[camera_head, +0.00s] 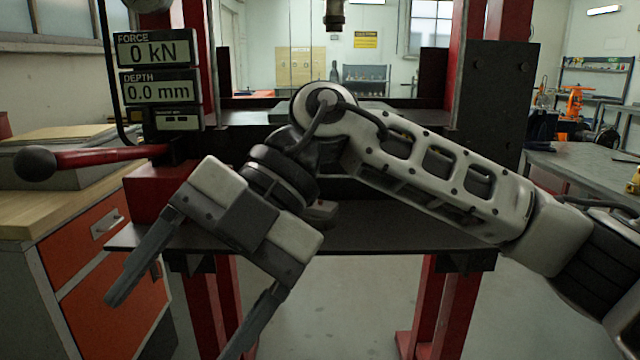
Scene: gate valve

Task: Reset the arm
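My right arm comes in from the right and bends at a joint in front of the press. Its gripper (172,325) points down and to the left. The two dark fingers are wide apart, with nothing between them. The gripper is in front of the left side of the press table (375,238), beneath the red lever (100,157) with its black knob. I cannot tell how far it is from the table. My arm hides much of the middle of the press. My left gripper is not in view.
The press has red posts (442,310). Its displays (158,53) read 0 kN and 0.0 mm. Its ram (335,15) hangs at top centre. An orange-fronted cabinet (85,245) stands left, and a grey workbench (590,172) right. Open floor shows beneath the press table.

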